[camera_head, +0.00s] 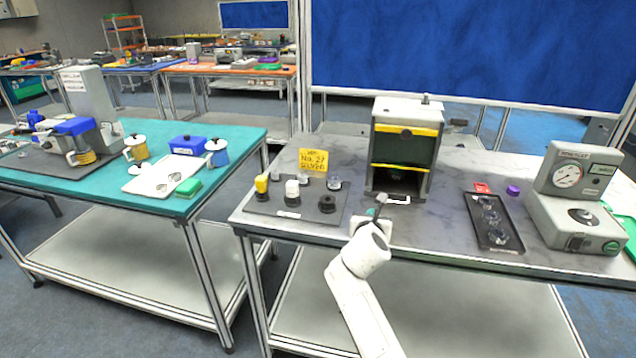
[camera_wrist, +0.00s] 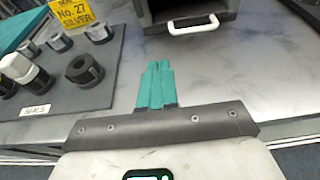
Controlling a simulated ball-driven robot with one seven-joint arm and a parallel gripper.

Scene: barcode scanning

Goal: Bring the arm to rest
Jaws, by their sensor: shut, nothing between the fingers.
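My white arm reaches up from the bottom of the head view to the front of the grey marble-topped table (camera_head: 420,225). My gripper (camera_head: 380,200) is over this table, in front of the yellow-and-black machine (camera_head: 404,150). In the wrist view, the teal fingers of my gripper (camera_wrist: 157,68) are together with nothing between them. The machine's white handle (camera_wrist: 193,25) shows ahead of the fingers. The height of the fingertips above the table is hard to tell.
A dark board (camera_head: 325,215) with several seals and a yellow "No. 27 SILVER" sign (camera_head: 313,160) lies left of my gripper. A black tray (camera_head: 490,238) and a dial device (camera_head: 578,200) stand to the right. A teal table (camera_head: 140,195) is further left.

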